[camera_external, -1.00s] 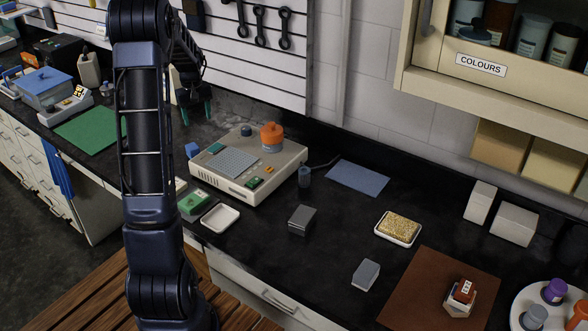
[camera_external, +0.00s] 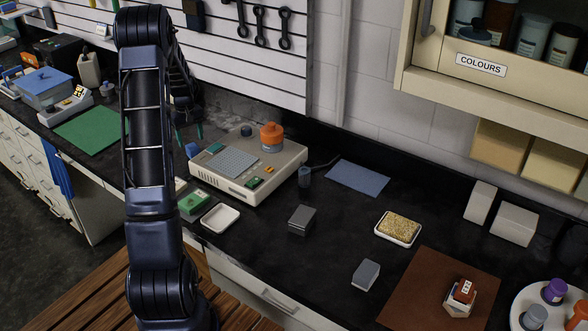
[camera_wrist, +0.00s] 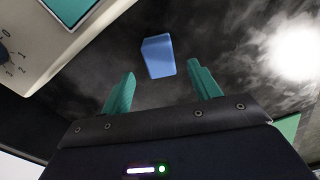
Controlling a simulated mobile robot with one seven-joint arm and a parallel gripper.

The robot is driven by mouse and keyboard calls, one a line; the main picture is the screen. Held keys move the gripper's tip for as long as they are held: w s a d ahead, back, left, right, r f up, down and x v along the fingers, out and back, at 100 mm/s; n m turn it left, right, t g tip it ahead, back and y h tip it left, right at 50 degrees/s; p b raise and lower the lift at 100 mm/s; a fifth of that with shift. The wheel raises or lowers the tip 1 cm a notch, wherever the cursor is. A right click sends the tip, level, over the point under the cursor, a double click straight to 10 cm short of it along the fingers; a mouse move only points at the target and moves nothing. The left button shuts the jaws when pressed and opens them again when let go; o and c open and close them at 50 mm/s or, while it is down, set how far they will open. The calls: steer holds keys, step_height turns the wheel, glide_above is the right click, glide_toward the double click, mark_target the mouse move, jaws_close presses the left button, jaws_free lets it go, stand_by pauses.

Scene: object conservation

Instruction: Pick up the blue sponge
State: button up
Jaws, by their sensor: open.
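The blue sponge (camera_wrist: 158,56) is a small blue block on the dark worktop in the wrist view, just beyond my fingertips and roughly midway between them. In the external view the blue block (camera_external: 192,150) shows beside the left end of the beige machine, partly behind my arm. My gripper (camera_wrist: 162,86) has teal fingers spread apart with nothing between them. In the external view my gripper (camera_external: 190,132) is mostly hidden behind my arm, with its fingertips pointing down near the sponge.
The beige machine (camera_external: 285,165) with an orange-topped jar (camera_external: 271,135) stands close to the right of the sponge. A green mat (camera_external: 88,131) lies on the left. A white dish (camera_external: 220,218) and a grey block (camera_external: 301,219) sit in front of the machine.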

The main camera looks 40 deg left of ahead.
mark_target(192, 145)
step_height(192, 145, down, 5)
steer(key=shift+r, duration=0.15)
steer(key=c, duration=1.1)
steer(key=shift+o, duration=0.2)
steer(key=shift+r, duration=0.15)
